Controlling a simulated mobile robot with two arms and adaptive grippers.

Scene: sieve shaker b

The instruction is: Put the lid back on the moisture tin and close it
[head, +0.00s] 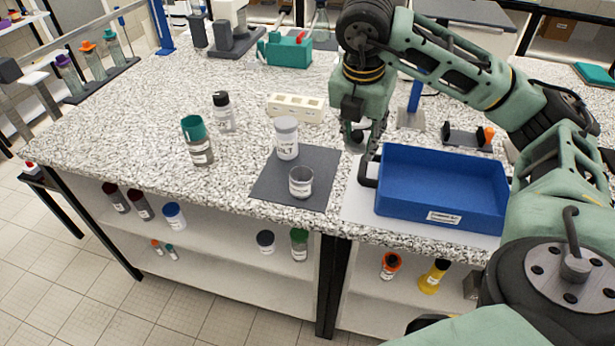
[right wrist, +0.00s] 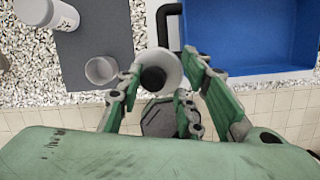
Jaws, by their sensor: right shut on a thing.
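The moisture tin (head: 301,182) stands open and upright on the dark grey mat (head: 265,192). It also shows in the right wrist view (right wrist: 101,70), left of my fingers. My right gripper (head: 364,142) is above the bench, right of the tin and beside the blue tray. In the right wrist view my right gripper (right wrist: 156,88) is shut on a pale, round, shallow piece, which looks like the lid (right wrist: 172,63). The lid is hard to make out in the head view. My left gripper is not in view.
A white jar (head: 287,139) stands on the mat behind the tin. The blue tray (head: 440,190) with a black handle is close to my right gripper. A cream rack (head: 295,108), a green-capped bottle (head: 198,140) and a black-capped bottle (head: 223,112) stand farther back and left.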

